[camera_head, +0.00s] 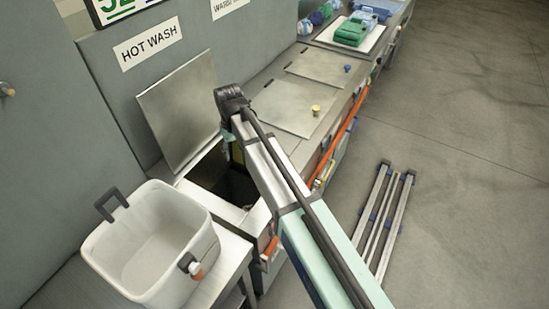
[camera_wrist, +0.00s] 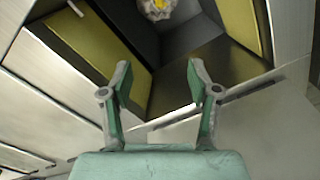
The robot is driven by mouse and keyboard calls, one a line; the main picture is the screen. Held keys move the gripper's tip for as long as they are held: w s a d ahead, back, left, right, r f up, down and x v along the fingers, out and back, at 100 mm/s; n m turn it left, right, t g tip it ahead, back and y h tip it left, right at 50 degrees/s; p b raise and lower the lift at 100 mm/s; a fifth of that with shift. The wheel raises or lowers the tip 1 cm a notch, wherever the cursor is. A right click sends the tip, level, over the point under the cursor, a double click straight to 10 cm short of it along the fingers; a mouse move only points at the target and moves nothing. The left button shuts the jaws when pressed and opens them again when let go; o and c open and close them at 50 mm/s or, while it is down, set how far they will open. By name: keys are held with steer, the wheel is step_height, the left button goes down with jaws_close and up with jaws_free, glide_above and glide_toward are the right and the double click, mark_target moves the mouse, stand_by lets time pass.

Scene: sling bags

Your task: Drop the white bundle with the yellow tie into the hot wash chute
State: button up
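The hot wash chute (camera_head: 212,174) is open below the HOT WASH sign (camera_head: 148,43), with its metal lid (camera_head: 181,110) raised against the wall. My arm reaches over the opening and hides part of it. In the wrist view my gripper (camera_wrist: 159,78) is open, with nothing between its fingers. The white bundle with the yellow tie (camera_wrist: 157,9) shows at the top edge of the wrist view, inside the dark opening, apart from the fingertips and partly cut off by the frame. I cannot see the bundle in the head view.
A white tub (camera_head: 150,245) stands at the chute's left and looks empty. Closed lids with a yellow knob (camera_head: 316,109) and a blue knob (camera_head: 347,68) lie to the right. A metal rack (camera_head: 385,215) lies on the floor.

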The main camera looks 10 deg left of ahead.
step_height(320, 180, up, 12)
stand_by(0.6)
stand_by(0.4)
